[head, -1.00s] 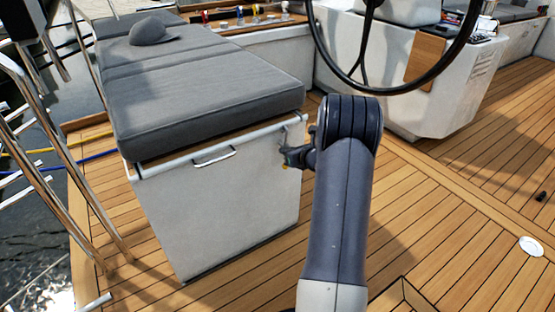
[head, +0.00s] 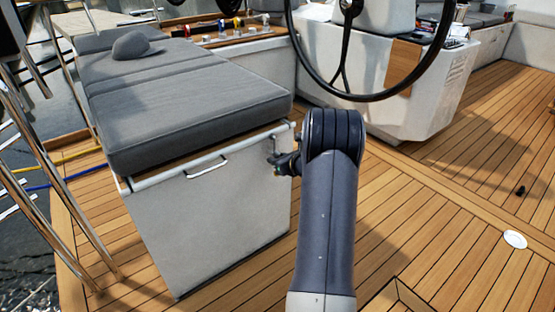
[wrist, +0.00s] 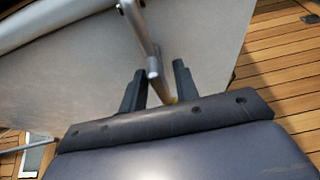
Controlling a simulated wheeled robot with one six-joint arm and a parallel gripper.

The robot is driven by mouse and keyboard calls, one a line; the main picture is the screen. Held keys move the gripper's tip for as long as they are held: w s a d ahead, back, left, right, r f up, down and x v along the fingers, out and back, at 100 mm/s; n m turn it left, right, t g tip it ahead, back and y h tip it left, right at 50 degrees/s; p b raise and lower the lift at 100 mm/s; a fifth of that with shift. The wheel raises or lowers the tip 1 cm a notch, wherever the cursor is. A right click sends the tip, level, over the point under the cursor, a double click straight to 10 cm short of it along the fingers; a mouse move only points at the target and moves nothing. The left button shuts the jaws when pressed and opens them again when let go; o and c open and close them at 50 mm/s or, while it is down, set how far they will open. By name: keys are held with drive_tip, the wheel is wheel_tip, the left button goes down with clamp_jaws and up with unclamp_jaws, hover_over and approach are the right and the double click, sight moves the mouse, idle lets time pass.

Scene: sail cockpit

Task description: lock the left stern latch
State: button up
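The latch shows in the wrist view as a grey metal lever (wrist: 139,30) on the pale locker face, its rounded end pointing down toward my gripper. My gripper (wrist: 159,82) is open, with one dark finger on each side of the lever's end. A gap shows at the right finger; whether the left finger touches the lever I cannot tell. In the head view my gripper (head: 283,161) is at the upper right edge of the white locker (head: 215,225), under the grey cushion. The latch is too small and partly hidden there to make out clearly.
A metal handle (head: 206,167) sits on the locker front. The steering wheel (head: 375,95) hangs over the deck behind my arm, before the white pedestal (head: 425,100). Steel rails (head: 60,190) stand at left. The teak deck (head: 440,220) at right is mostly clear.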

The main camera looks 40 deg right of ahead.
drive_tip(key=shift+o, duration=0.2)
drive_tip(key=p+v, duration=0.3)
drive_tip(key=v, duration=0.7)
drive_tip(key=shift+s, duration=0.4)
drive_tip(key=shift+w+r, duration=0.1)
drive_tip(key=b+x, duration=0.3)
drive_tip(key=x, duration=0.7)
drive_tip(key=shift+w, duration=0.3)
drive_tip(key=shift+a, duration=0.1)
